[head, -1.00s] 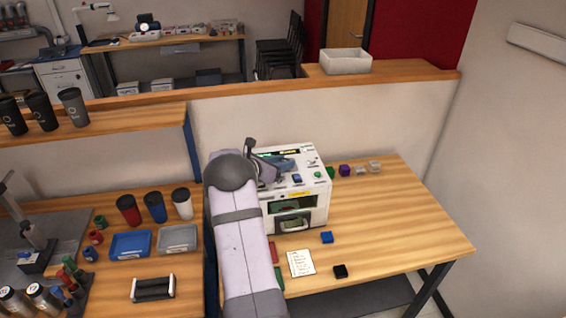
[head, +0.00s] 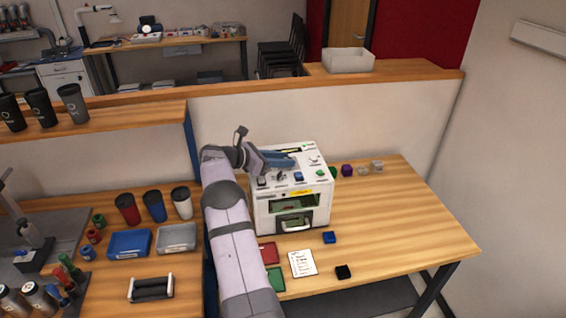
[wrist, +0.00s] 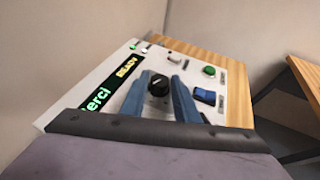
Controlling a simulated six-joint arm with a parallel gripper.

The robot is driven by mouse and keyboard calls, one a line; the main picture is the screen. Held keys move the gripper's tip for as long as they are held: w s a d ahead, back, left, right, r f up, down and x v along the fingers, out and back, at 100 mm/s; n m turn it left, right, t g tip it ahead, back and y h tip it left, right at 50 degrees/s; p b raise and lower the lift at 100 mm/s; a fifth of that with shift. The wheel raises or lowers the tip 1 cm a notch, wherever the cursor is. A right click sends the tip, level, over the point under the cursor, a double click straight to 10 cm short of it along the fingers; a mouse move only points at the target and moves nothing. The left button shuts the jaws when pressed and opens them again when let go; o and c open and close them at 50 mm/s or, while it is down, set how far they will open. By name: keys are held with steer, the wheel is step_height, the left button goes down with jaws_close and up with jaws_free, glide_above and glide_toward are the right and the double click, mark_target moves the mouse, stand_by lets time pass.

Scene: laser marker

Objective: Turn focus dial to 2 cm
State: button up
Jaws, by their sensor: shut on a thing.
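The white laser marker (head: 262,222) stands on the wooden table with its control panel on top. In the wrist view a round black dial (wrist: 158,86) on that panel sits between the two blue fingers of my gripper (wrist: 160,80). My gripper is shut on this dial from both sides. In the head view my gripper (head: 290,163) is over the panel's back part and hides the dial. A small light mark shows on the dial, but its scale is too small to read.
Small blocks and a paper card (head: 302,263) lie in front of the marker.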

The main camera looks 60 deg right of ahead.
steer(key=shift+r+m+g+b, duration=0.1)
steer(key=shift+m+g+b, duration=0.25)
steer(key=shift+m+g, duration=0.05)
stand_by(0.5)
steer(key=o, duration=1)
steer(key=shift+w+a+r+b, duration=0.1)
steer(key=shift+w+a+b, duration=0.3)
steer(key=shift+a, duration=0.1)
steer(key=shift+b+v, duration=1)
steer(key=shift+v, duration=2)
steer(key=shift+s+d+r, duration=0.15)
steer(key=shift+s+r, duration=0.05)
